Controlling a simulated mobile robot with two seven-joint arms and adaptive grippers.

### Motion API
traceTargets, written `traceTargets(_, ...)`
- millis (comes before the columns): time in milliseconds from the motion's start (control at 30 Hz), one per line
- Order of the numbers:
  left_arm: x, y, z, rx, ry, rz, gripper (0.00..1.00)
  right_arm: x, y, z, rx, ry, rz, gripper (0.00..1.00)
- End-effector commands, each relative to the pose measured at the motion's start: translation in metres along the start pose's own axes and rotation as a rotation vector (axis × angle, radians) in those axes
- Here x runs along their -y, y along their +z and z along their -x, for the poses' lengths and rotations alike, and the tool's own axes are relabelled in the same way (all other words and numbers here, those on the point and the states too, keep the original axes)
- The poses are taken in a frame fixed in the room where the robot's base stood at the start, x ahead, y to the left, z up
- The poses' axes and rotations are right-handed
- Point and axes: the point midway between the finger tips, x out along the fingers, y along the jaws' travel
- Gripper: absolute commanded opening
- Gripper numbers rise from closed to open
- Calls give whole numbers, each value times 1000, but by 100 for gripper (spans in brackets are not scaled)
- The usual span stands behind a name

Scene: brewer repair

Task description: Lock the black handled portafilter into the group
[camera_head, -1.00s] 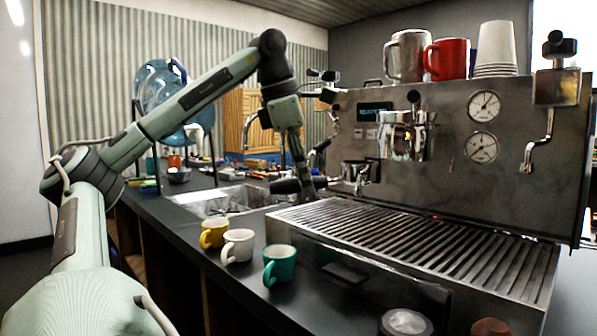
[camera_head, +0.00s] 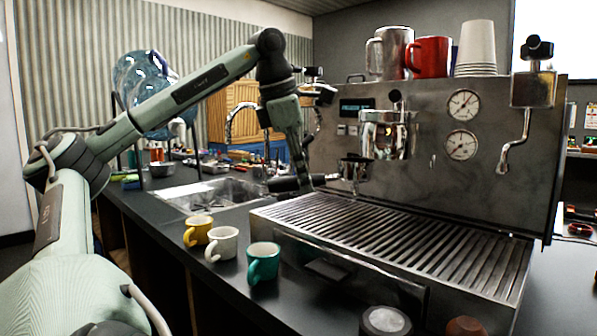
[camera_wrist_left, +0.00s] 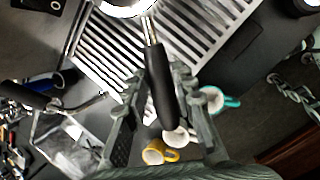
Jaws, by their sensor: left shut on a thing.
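My left gripper (camera_head: 308,182) is shut on the black handle (camera_head: 284,184) of the portafilter. The portafilter's metal basket (camera_head: 353,168) points right, toward the machine, low and just left of the chrome group (camera_head: 386,132). The basket appears apart from the group in the head view. In the left wrist view the black handle (camera_wrist_left: 161,92) lies between the fingers of my left gripper (camera_wrist_left: 158,80), and the bright metal basket (camera_wrist_left: 127,6) is cut off at the top edge. My right gripper is not in view.
The espresso machine (camera_head: 440,190) stands behind a ribbed drip tray (camera_head: 400,240). Yellow (camera_head: 197,231), white (camera_head: 222,243) and teal (camera_head: 263,262) cups stand in front at left. A sink (camera_head: 210,192) lies beyond them. A steam wand (camera_head: 515,142) hangs at right.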

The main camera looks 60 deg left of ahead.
Motion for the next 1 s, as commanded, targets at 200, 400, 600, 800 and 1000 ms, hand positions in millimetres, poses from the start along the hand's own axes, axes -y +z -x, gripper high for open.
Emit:
traceTargets(200, 0, 12, -4, -4, 2, 3, 0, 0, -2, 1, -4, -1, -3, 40)
traceTargets(400, 0, 29, -9, -3, 1, 2, 0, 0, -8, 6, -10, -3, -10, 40)
traceTargets(600, 0, 43, -11, -2, 3, 1, 0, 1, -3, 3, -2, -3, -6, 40)
traceTargets(800, 1, 54, -14, 0, 2, 1, 0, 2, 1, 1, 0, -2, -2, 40)
traceTargets(1000, 1, 59, -16, 2, 2, 1, 0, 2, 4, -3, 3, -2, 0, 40)
